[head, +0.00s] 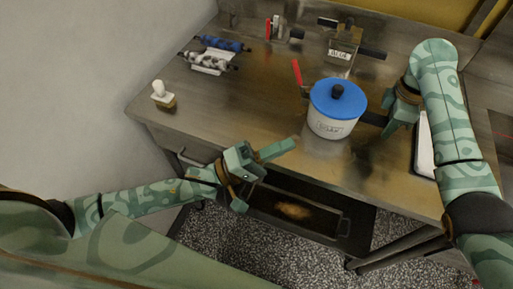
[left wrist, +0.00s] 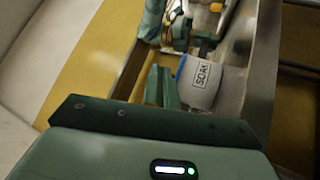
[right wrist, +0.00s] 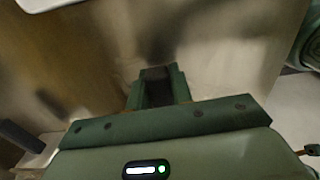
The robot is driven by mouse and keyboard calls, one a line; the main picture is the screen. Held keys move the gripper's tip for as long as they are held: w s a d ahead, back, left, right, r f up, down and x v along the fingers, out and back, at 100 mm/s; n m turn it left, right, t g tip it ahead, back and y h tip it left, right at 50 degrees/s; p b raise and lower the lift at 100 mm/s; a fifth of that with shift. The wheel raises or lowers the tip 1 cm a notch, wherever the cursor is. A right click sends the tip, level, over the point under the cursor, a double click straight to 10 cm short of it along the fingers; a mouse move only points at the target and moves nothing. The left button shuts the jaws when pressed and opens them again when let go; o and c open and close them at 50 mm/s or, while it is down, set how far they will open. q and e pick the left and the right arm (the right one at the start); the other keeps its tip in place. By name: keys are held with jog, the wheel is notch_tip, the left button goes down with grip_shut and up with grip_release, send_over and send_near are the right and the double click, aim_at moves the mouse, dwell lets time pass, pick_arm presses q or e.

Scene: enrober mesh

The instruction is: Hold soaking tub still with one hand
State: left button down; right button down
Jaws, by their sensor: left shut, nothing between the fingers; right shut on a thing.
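The soaking tub (head: 333,122) is a white pot with a blue lid (head: 338,95) and a dark knob. It stands upright near the front of the steel worktop. Its label reads SOAK in the left wrist view (left wrist: 202,82). My right gripper (head: 388,121) is at the tub's right side, shut on the dark side handle (head: 372,118). In the right wrist view its fingers (right wrist: 157,88) close around something dark; the tub body is not clear there. My left gripper (head: 283,148) is shut and empty, in front of and left of the tub, apart from it.
A red-handled tool (head: 296,72) stands behind the tub's left side. A labelled metal holder (head: 341,52) is at the back. Patterned rollers (head: 208,60) and a white-topped stamp (head: 162,95) lie left. A dark tray (head: 300,212) sits below the worktop's front edge. The worktop's left middle is clear.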

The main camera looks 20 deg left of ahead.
pick_arm(q)
jog(key=s+a+f+m+g, duration=0.2)
jog(key=a+f+m, duration=0.2)
jog(key=f, duration=0.2)
jog(key=s+a+f+m+g+y, duration=0.1)
jog(key=s+a+f+m+g, duration=0.1)
jog(key=s+a+f+m, duration=0.1)
notch_tip(320, 180, down, 4)
jog(key=shift+s+a+r+m+y, duration=0.15)
jog(key=shift+s+a+m+y, duration=0.25)
jog(key=shift+m, duration=0.8)
jog(key=shift+w, duration=0.1)
